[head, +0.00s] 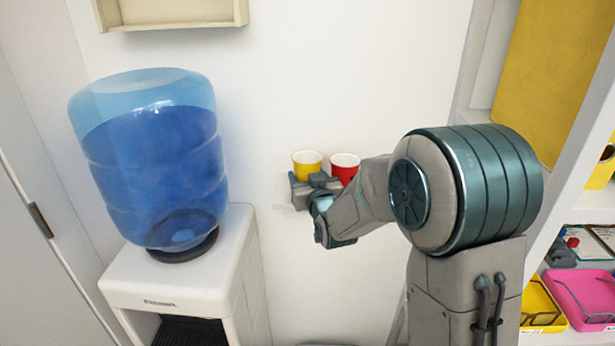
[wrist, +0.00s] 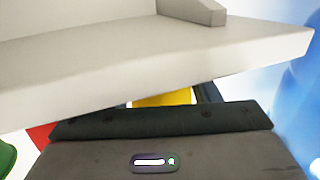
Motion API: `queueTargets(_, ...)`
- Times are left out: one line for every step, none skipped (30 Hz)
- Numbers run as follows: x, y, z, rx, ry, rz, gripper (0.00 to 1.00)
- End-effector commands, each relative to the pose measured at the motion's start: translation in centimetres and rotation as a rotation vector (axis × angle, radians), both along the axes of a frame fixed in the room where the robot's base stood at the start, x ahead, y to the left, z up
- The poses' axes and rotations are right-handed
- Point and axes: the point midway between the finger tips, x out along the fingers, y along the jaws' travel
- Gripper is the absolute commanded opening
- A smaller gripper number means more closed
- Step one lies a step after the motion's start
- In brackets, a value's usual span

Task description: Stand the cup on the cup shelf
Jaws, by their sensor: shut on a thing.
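A yellow cup (head: 307,164) is upright at the wall, with its open rim up. My gripper (head: 316,182) is in front of it and shut on it, hiding its lower part. A strip of the yellow cup (wrist: 163,98) also shows at the jaws in the wrist view. The pale cup shelf (head: 282,193) is at the same place on the wall, mostly hidden by my gripper. Its broad edge (wrist: 110,80) crosses the wrist view. Whether the cup's base touches the shelf is hidden.
A red cup (head: 345,165) is close on the right of the yellow one, partly behind my arm. A green thing (wrist: 6,158) shows at the wrist view's left edge. A water dispenser with a blue bottle (head: 155,160) stands left. Shelves with trays (head: 580,298) are right.

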Motion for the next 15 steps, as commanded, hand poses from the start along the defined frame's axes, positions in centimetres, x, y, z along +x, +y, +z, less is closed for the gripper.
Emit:
queueTargets(0.01, 0.0, -0.06, 0.0, -0.001, 0.0, 0.35)
queueTargets(0.0, 0.0, -0.15, 0.0, -0.001, 0.0, 0.35)
queueTargets(0.01, 0.0, -0.27, 0.0, -0.001, 0.0, 0.35)
queueTargets(0.01, 0.0, -0.33, 0.0, -0.001, 0.0, 0.35)
queueTargets(0.0, 0.0, -0.39, 0.0, -0.001, 0.0, 0.35)
queueTargets(0.01, 0.01, -0.45, 0.0, -0.001, 0.0, 0.35)
queueTargets(0.0, 0.01, -0.43, 0.0, 0.0, 0.0, 0.59)
queueTargets(0.0, 0.0, -0.34, 0.0, 0.0, 0.0, 0.65)
queueTargets(0.01, 0.0, -0.33, 0.0, 0.0, 0.0, 0.65)
queueTargets(0.01, 0.0, -0.33, 0.0, 0.0, 0.0, 0.65)
queueTargets(0.0, 0.0, -0.33, 0.0, 0.0, 0.0, 0.65)
queueTargets(0.0, 0.0, -0.33, 0.0, 0.0, 0.0, 0.65)
queueTargets(0.0, 0.0, -0.32, 0.0, 0.0, 0.0, 0.65)
queueTargets(0.01, 0.0, -0.32, 0.0, 0.0, 0.0, 0.65)
queueTargets(0.01, 0.0, -0.32, 0.0, 0.0, 0.0, 0.65)
